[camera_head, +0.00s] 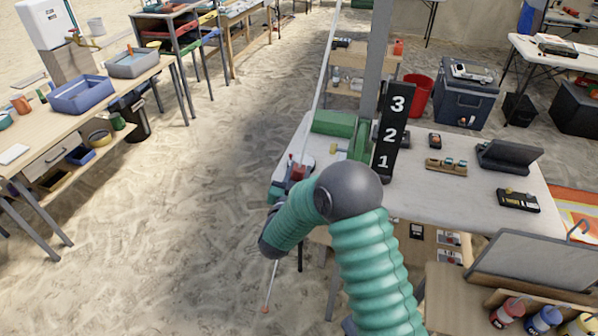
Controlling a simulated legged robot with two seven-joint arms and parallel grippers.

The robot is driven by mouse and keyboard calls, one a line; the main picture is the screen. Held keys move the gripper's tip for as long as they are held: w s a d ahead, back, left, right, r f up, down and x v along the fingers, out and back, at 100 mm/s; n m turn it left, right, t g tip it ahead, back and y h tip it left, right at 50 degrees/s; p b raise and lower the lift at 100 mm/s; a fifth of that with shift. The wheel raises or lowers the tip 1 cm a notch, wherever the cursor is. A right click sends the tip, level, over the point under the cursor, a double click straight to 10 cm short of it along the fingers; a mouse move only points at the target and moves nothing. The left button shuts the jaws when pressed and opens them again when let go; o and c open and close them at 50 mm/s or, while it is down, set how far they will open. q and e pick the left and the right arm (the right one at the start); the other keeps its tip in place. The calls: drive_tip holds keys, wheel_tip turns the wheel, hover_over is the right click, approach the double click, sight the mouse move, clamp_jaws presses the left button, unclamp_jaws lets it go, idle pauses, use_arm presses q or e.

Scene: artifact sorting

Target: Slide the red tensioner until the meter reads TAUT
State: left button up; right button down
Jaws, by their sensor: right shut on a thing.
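The red tensioner (298,171) shows as a small red piece at the left edge of the white table, just beyond my right arm. My right gripper (287,189) is at it and shut on it; the arm's dark joints hide most of the fingers. A pale thin line runs from the top of the view down toward the tensioner. Below the arm, a thin line ends in a red tip (264,309). A black board numbered 1, 2, 3 (391,131) stands upright by a grey post. No TAUT reading is legible. My left gripper is not in view.
The white table (455,198) holds a green block (334,123), a dark tablet-like stand (509,157) and small devices. A grey panel (535,265) and several jars stand at lower right. Open sand (215,220) lies left, before a wooden bench (40,150) with bins.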

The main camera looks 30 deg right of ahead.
wheel_tip(320, 180, up, 3)
drive_tip(key=shift+d+f+p, duration=0.1)
drive_tip(key=shift+f+p, duration=0.05)
drive_tip(key=shift+p, duration=0.6)
drive_tip(key=shift+s+r, duration=0.2)
drive_tip(key=shift+f, duration=0.15)
drive_tip(key=c, duration=1)
unclamp_jaws()
drive_tip(key=shift+c, duration=0.2)
drive_tip(key=b+v, duration=0.1)
drive_tip(key=v, duration=1.5)
drive_tip(key=shift+s+a+b, duration=0.3)
drive_tip(key=shift+b, duration=0.1)
